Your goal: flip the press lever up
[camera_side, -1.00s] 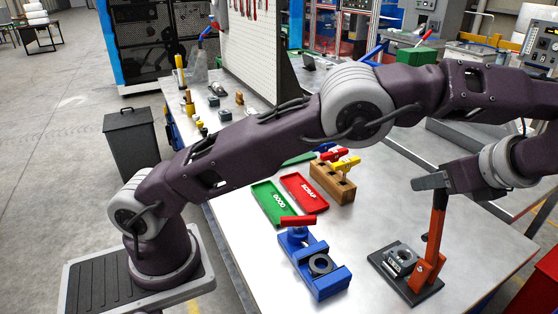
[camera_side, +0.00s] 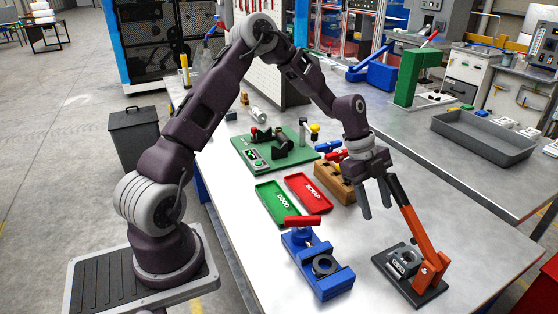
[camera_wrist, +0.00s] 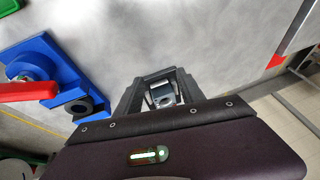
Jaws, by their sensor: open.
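The press (camera_side: 408,278) stands at the front right of the table on a black base, with a grey block on it. Its orange lever (camera_side: 418,228) leans up and to the left from its pivot, with a dark upper end. My gripper (camera_side: 376,208) is open, fingers pointing down, beside the lever's upper end on its left. The right finger appears close to the lever; whether they touch I cannot tell. The wrist view shows a grey block (camera_wrist: 163,92) between dark gripper parts; the lever is not clear there.
A blue clamp (camera_side: 318,265) with a red handle stands left of the press. Behind it lie a green GOOD tray (camera_side: 272,206), a red SCRAP tray (camera_side: 318,203) and a wooden block (camera_side: 335,184). The table right of the press is clear.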

